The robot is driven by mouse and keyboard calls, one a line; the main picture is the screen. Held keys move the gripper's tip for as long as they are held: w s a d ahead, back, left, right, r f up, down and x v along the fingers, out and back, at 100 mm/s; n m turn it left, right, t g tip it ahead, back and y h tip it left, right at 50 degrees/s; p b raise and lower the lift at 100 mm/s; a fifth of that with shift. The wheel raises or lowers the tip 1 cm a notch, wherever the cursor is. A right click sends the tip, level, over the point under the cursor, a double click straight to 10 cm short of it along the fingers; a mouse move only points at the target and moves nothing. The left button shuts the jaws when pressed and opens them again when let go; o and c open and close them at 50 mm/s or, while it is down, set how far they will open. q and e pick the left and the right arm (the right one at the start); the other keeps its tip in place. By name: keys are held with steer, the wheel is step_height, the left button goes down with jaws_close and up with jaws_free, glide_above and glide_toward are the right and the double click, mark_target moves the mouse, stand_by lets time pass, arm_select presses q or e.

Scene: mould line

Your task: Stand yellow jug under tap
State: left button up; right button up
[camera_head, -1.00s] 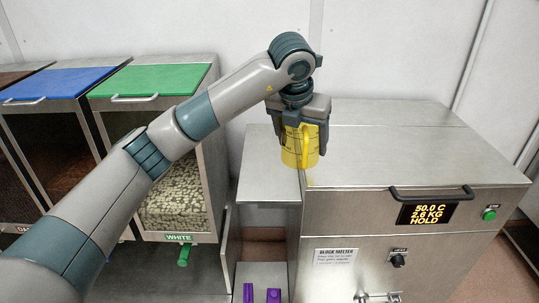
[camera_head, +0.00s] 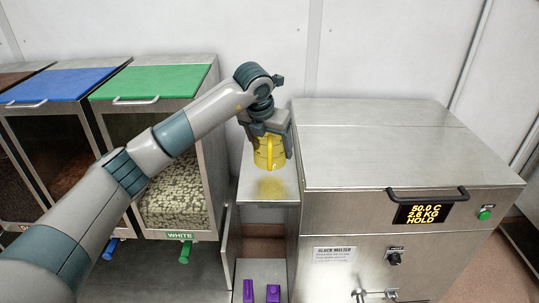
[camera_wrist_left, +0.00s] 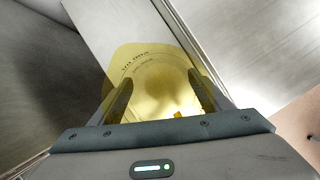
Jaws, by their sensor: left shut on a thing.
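The yellow jug (camera_head: 268,152) hangs upright from my left gripper (camera_head: 267,135), which is shut on it. The jug is above the narrow steel shelf (camera_head: 268,212) between the bins and the melter, with its yellow reflection on the steel below it. In the left wrist view the translucent jug (camera_wrist_left: 150,75) sits between the two fingers (camera_wrist_left: 160,100). The tap (camera_head: 375,294) is low on the melter's front, partly cut off by the bottom edge. My right gripper is out of view.
The block melter (camera_head: 400,160) stands right of the jug, its display reading 50.0 C, 2.6 KG, HOLD. Bins with a green lid (camera_head: 155,78) and a blue lid (camera_head: 58,84) stand left. Purple items (camera_head: 272,292) lie low, below the shelf.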

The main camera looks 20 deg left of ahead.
arm_select(q)
steer(key=shift+w+a+f, duration=0.25)
steer(key=shift+a, duration=0.05)
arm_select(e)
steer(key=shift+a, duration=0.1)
arm_select(q)
steer(key=shift+f, duration=0.45)
step_height(320, 180, down, 3)
steer(key=shift+r+p, duration=0.1)
steer(key=shift+p, duration=0.5)
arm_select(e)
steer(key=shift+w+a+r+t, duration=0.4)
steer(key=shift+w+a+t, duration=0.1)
arm_select(q)
steer(key=shift+f, duration=0.25)
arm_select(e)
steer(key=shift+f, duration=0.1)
arm_select(q)
steer(key=o, duration=1.1)
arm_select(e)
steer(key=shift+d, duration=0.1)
